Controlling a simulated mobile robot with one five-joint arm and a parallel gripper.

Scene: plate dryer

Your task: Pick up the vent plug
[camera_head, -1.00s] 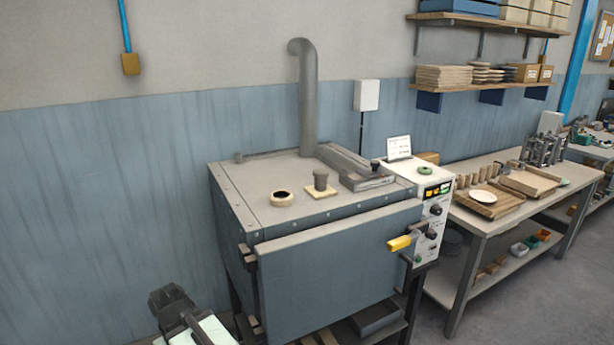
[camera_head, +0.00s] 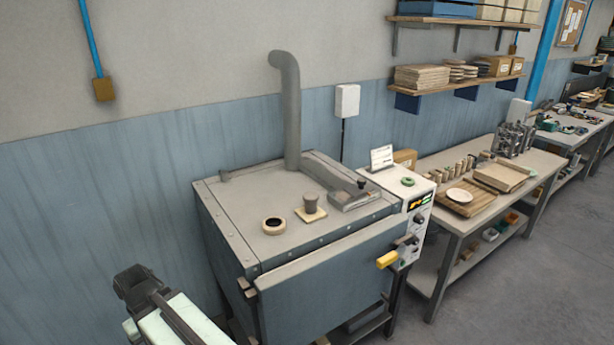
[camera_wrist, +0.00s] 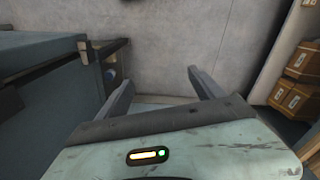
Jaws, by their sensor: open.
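A dark grey-brown plug (camera_head: 311,203), which looks like the vent plug, stands upright on a small pale square pad (camera_head: 311,215) on top of the blue-grey dryer (camera_head: 245,200). A pale ring with a dark opening (camera_head: 273,225) lies to its left. My gripper (camera_head: 134,282) is at the lower left in the head view, left of the dryer and well apart from the plug. In the wrist view my gripper (camera_wrist: 199,88) has its two fingers spread with nothing between them. The plug does not show in the wrist view.
A bent grey pipe (camera_head: 290,115) rises from the dryer's back, with a flat duct (camera_head: 335,180) right of the plug. A control panel (camera_head: 418,215) and yellow door handle (camera_head: 387,260) are at the right. In the wrist view, boxes (camera_wrist: 298,62) stand at the right.

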